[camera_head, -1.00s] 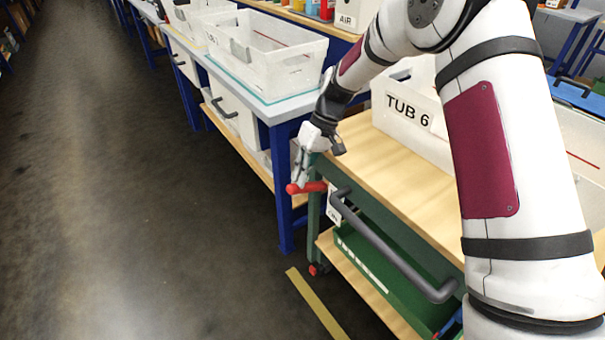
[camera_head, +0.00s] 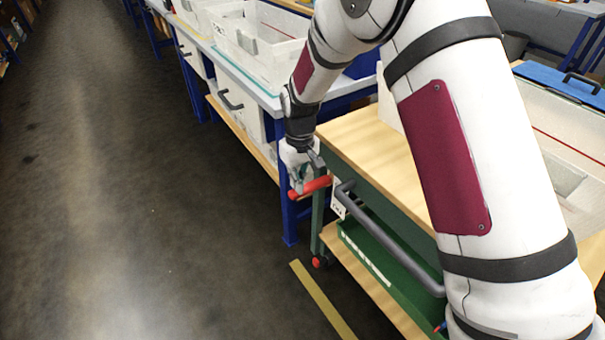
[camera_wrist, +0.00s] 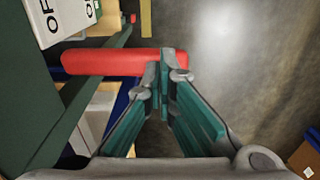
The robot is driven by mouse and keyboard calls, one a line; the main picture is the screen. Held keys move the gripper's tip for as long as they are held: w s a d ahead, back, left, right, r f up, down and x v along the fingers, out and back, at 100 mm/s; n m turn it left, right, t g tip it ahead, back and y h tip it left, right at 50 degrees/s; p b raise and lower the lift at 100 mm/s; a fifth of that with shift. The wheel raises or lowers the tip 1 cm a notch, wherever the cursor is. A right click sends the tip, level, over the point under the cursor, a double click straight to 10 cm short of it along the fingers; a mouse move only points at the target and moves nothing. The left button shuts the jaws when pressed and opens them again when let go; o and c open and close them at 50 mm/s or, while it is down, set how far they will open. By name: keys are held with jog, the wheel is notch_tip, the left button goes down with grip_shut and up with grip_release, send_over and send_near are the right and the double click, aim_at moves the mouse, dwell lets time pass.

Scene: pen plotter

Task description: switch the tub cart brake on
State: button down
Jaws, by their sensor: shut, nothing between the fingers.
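The tub cart (camera_head: 365,150) has a wooden top, a green frame and a grey push handle (camera_head: 385,235). Its red brake lever (camera_head: 312,187) sticks out at the near left corner. In the wrist view the red lever (camera_wrist: 110,62) lies across the upper left, its right end at the fingertips. My gripper (camera_head: 297,185) is at the lever's outer end, shut and empty. In the wrist view my gripper (camera_wrist: 163,75) has its fingertips together, overlapping the lever's end; I cannot tell if they touch it. A white label (camera_wrist: 60,15) beside the lever is partly cut off.
A blue-legged bench (camera_head: 270,100) with white tubs (camera_head: 265,55) stands behind the cart's left side. A green tray (camera_head: 375,250) sits on the lower shelf. A yellow floor strip (camera_head: 323,300) lies in front. The dark floor on the left is clear.

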aim_at(296, 198)
jog(key=f, duration=0.1)
jog(key=t+h, duration=0.1)
jog(key=f+h, duration=0.1)
jog(key=shift+s+a+f, duration=0.3)
jog(key=shift+a+f, duration=0.05)
jog(key=shift+a, duration=0.05)
jog(key=shift+f+t+h+b, duration=0.5)
jog(key=shift+f+t+h, duration=0.2)
jog(key=shift+f+h, duration=0.2)
jog(key=shift+d+f, duration=0.1)
jog(key=shift+f, duration=0.6)
jog(key=a+p+v, duration=0.1)
jog(key=p+v, duration=0.2)
jog(key=v, duration=1.1)
jog(key=shift+s+p, duration=0.3)
jog(key=shift+f, duration=0.1)
